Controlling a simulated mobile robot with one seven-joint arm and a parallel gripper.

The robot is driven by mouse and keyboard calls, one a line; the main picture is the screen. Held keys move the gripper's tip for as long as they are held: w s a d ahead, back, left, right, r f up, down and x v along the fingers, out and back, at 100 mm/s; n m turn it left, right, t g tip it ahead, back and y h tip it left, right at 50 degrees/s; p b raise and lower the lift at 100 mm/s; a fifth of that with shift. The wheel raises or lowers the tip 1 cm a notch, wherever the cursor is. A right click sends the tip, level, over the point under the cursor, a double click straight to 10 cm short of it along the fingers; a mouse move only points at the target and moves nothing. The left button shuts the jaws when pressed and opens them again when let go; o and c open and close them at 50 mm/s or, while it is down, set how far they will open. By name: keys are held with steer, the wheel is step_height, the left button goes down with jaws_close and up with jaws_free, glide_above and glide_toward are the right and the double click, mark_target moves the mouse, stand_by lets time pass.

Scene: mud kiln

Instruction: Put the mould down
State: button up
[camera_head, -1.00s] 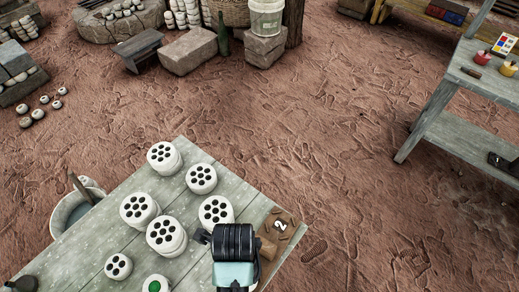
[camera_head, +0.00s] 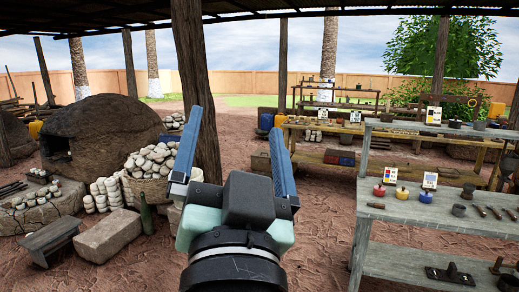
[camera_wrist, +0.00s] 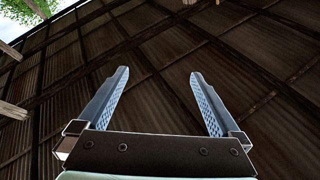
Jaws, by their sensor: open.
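My gripper (camera_head: 236,115) is raised in front of the head camera, with its two blue fingers spread and nothing between them. In the wrist view my gripper (camera_wrist: 159,72) is open and empty, pointing up at the roof. I cannot pick out the mould for certain. A dark metal item (camera_head: 450,274) lies on the lower shelf of the grey bench at the right, but I cannot tell whether it is the mould.
The grey bench (camera_head: 420,218) at the right holds red, yellow and blue pots and small tools. A wooden post (camera_head: 193,80) stands behind my gripper. A mud kiln (camera_head: 100,135), stone blocks (camera_head: 108,238) and a basket (camera_head: 150,188) are at the left.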

steer(key=s+d+r+n+t+h, duration=0.1)
steer(key=s+d+r+n+t, duration=0.1)
steer(key=s+r, duration=0.6)
step_height(320, 180, up, 2)
steer(key=shift+d+r+n+t, duration=0.1)
steer(key=shift+d+n+t, duration=0.1)
steer(key=shift+n+t, duration=0.75)
steer(key=shift+m+t, duration=0.25)
